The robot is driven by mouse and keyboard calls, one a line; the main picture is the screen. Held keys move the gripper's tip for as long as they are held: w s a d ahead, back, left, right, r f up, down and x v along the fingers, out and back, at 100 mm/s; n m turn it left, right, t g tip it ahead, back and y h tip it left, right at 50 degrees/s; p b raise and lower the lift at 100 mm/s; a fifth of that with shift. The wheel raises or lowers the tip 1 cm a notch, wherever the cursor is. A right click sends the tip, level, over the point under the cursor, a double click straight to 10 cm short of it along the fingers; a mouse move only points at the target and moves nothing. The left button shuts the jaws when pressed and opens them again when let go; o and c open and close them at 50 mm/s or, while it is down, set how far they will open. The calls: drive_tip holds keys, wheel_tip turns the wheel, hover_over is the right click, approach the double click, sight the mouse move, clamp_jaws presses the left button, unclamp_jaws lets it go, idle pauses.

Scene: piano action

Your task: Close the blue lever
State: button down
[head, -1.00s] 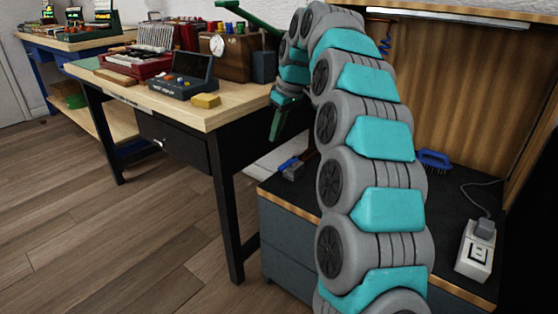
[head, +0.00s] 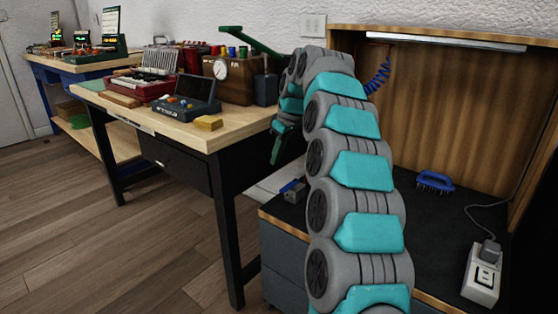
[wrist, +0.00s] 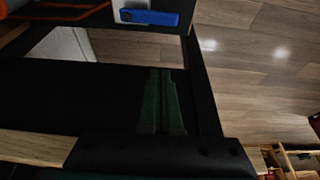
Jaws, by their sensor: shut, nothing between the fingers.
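The blue lever (head: 293,184) is a small blue bar on a grey device at the left edge of the dark bench top. It also shows in the wrist view (wrist: 148,17) as a flat blue bar near the top edge, lying over a pale grey body. My gripper (head: 275,161) hangs above and slightly left of the lever in the head view. In the wrist view its dark green fingers (wrist: 159,73) are together and empty, apart from the lever. Part of the device is hidden by my arm in the head view.
A wooden worktable (head: 185,132) at left carries a dark console (head: 187,100), a yellow block (head: 208,123) and a brown gauge box (head: 236,85). On the dark bench (head: 425,225) are a blue brush (head: 435,181) and a white power strip (head: 482,275). The floor at left is clear.

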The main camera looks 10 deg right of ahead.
sight(290, 186)
drive_tip(key=x, duration=0.8)
drive_tip(key=shift+s+d+f, duration=0.1)
drive_tip(key=shift+s+f, duration=0.05)
drive_tip(key=shift+s+d+b, duration=0.3)
drive_tip(key=shift+s+d, duration=0.4)
drive_tip(key=shift+s, duration=0.05)
drive_tip(key=shift+s+d+r, duration=0.25)
drive_tip(key=shift+s+d, duration=0.35)
drive_tip(key=shift+s, duration=0.05)
drive_tip(key=shift+s, duration=0.1)
drive_tip(key=shift+d+f+n, duration=0.1)
drive_tip(key=shift+n, duration=0.3)
